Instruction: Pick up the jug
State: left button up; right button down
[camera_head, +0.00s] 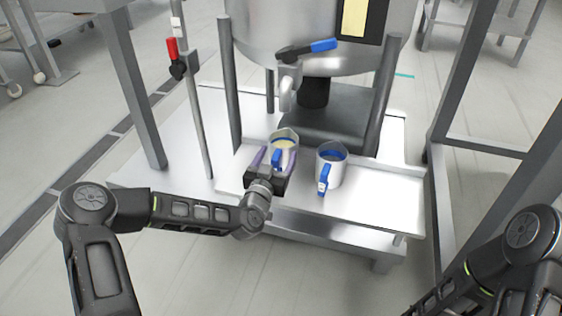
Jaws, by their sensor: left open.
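Two light jugs with blue handles stand on the steel platform in the head view. The left jug (286,137) shows something pale yellow inside. The right jug (333,172) stands a little apart to its right, with blue showing inside its rim and its handle towards me. My left gripper (272,157) is open at the near side of the left jug. Its fingers appear to lie on either side of that jug's blue handle; contact cannot be told. The gripper hides the lower part of this jug. My right arm shows at the lower right, but its gripper is out of view.
A large steel vessel (260,45) with a blue-handled tap (308,50) stands behind the jugs on dark legs. The steel platform (385,200) has bare room right of the jugs. A post with a red handle (172,48) stands at left.

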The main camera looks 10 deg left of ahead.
pick_arm(q)
jog(key=shift+c, duration=0.5)
grip_shut()
dwell(0.7)
dwell(0.5)
jog(key=shift+r, duration=0.15)
